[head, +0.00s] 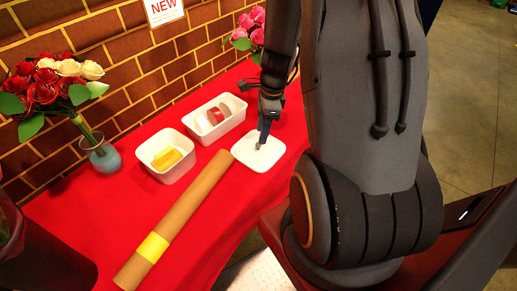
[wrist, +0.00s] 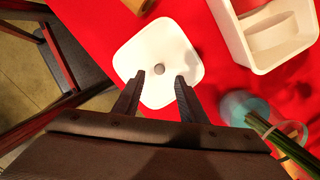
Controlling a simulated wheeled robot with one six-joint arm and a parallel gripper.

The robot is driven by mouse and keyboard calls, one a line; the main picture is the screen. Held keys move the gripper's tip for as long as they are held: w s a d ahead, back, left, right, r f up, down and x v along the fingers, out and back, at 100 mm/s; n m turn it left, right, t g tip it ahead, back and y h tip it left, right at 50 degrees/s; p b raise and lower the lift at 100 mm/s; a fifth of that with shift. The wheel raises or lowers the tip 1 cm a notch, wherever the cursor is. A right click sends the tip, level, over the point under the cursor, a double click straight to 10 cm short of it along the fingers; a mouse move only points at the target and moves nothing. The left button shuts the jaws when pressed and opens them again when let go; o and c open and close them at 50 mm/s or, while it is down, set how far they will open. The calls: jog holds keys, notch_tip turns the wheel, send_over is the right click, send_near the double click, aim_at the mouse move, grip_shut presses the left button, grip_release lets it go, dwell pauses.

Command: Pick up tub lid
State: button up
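The tub lid (head: 270,158) is a white square with rounded corners, lying flat on the red table. In the wrist view the lid (wrist: 172,38) has a small grey knob (wrist: 158,69) at its middle. My gripper (head: 262,140) is over the lid in the head view, pointing down. In the wrist view the two fingers of my gripper (wrist: 160,78) are apart, with the knob between or just beyond their tips. I cannot tell the exact height of the tips above the lid. Nothing is held.
White tubs stand left of the lid, one with yellow contents (head: 151,146), one with red and white rolls (head: 191,117). A brown paper roll (head: 190,207) with a yellow band lies nearby. A rose vase (head: 103,156) stands further left. A brick wall (head: 130,60) backs the table.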

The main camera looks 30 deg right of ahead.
aim_at(258, 147)
jog(key=shift+w+a+f, duration=0.1)
jog(key=shift+a+f, duration=0.05)
jog(key=shift+f, duration=0.7)
jog(key=shift+a+f, duration=0.2)
jog(key=shift+f, duration=0.65)
jog(key=shift+w+a+f, duration=0.1)
jog(key=shift+a+f, duration=0.05)
jog(key=shift+f, duration=0.7)
grip_shut()
